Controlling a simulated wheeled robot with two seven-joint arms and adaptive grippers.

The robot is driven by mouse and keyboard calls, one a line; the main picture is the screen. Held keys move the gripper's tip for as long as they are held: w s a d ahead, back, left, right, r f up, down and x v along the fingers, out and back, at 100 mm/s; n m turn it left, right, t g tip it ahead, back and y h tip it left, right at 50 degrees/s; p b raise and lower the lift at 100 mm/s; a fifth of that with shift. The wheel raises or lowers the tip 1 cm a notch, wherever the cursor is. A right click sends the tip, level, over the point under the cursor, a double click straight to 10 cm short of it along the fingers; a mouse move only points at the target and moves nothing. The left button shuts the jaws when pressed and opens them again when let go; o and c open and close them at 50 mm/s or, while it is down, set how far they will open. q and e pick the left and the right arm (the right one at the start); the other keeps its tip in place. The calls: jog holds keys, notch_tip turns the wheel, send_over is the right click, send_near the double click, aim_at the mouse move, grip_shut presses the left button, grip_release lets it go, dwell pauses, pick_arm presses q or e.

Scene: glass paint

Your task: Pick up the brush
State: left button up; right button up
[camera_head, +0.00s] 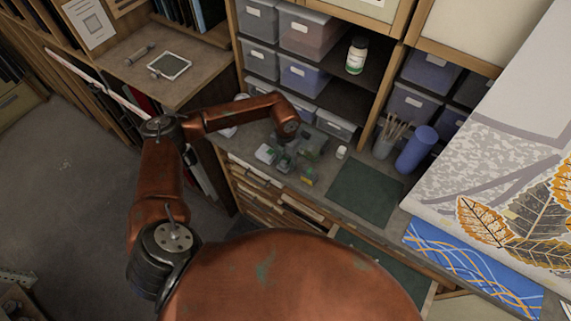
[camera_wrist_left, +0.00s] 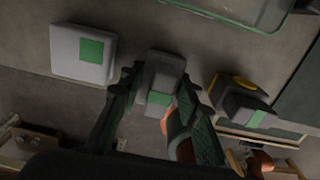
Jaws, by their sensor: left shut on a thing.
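My left gripper (camera_head: 285,160) is at the worktop below the shelves. In the left wrist view, the gripper (camera_wrist_left: 160,98) has its dark fingers on either side of a grey block with a green patch (camera_wrist_left: 164,74), and it is shut on this block. I cannot tell whether this block is the brush. Several long-handled brushes (camera_head: 395,128) stand in a grey cup (camera_head: 382,149) on the worktop, to the right of and apart from the gripper. My right gripper is not in view.
A pale block with a green square (camera_wrist_left: 84,52) lies left of the fingers, and a dark block with yellow and green marks (camera_wrist_left: 240,100) lies right. A green mat (camera_head: 364,192), a blue cylinder (camera_head: 416,150) and a small white jar (camera_head: 341,152) are on the worktop.

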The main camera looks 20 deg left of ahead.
aim_at(286, 159)
pick_arm(q)
jog(key=shift+r, duration=0.45)
notch_tip(286, 159, up, 2)
jog(key=shift+r+b, duration=0.1)
jog(key=shift+b, duration=0.3)
jog(key=s+d+r+b, duration=0.3)
jog(key=s+r+b, duration=0.1)
jog(key=s+r, duration=0.6)
jog(key=shift+s+d, duration=0.35)
jog(key=shift+s, duration=1.45)
